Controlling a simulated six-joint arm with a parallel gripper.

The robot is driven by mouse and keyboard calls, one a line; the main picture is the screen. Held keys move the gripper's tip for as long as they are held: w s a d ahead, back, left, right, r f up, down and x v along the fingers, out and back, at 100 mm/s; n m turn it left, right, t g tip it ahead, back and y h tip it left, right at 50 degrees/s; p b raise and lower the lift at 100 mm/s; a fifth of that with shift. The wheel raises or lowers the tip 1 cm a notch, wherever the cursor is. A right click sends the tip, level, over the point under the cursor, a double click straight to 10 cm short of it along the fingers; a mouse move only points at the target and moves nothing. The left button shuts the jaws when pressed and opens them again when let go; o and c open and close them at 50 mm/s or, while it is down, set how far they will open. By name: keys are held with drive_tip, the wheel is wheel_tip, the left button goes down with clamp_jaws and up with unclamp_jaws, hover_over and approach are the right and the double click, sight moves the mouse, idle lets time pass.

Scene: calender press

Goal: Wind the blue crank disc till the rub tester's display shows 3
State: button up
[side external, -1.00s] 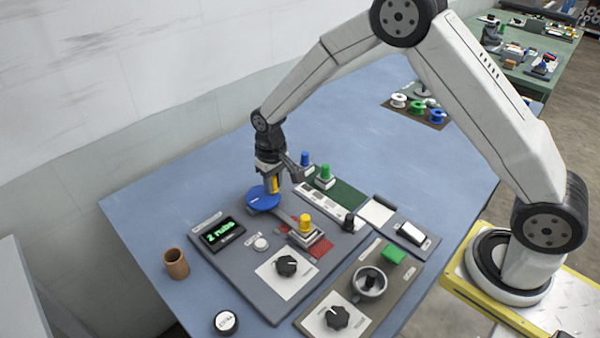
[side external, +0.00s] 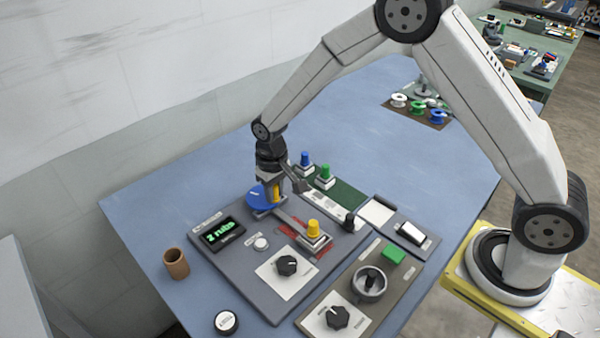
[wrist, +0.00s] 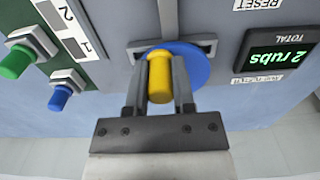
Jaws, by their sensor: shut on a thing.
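The blue crank disc (side external: 257,197) lies flat on the grey tester panel (side external: 230,262); it also shows in the wrist view (wrist: 196,66). My gripper (wrist: 161,92) is shut on the disc's yellow crank handle (wrist: 159,72), which stands up between the two fingers. In the side view the gripper (side external: 275,197) hides part of the disc. The rub tester's display (side external: 222,234) reads "2 rubs" in green; it shows upside down in the wrist view (wrist: 281,53). A carriage with a yellow knob (side external: 313,229) sits on the red rubbing strip (side external: 291,228), joined to the disc by a grey link.
Blue (side external: 305,159) and green (side external: 325,172) knobs stand behind the panel. A black dial (side external: 287,265) and a round white button (side external: 261,243) are on its front part. A second panel (side external: 362,295) with a handwheel lies to the right. A brown cup (side external: 176,263) stands left.

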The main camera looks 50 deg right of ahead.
sight(263, 204)
drive_tip(key=shift+w+a+r, duration=0.1)
drive_tip(key=shift+w+a, duration=0.05)
drive_tip(key=shift+a, duration=0.65)
drive_tip(key=shift+w+a, duration=0.25)
drive_tip(key=shift+a, duration=0.45)
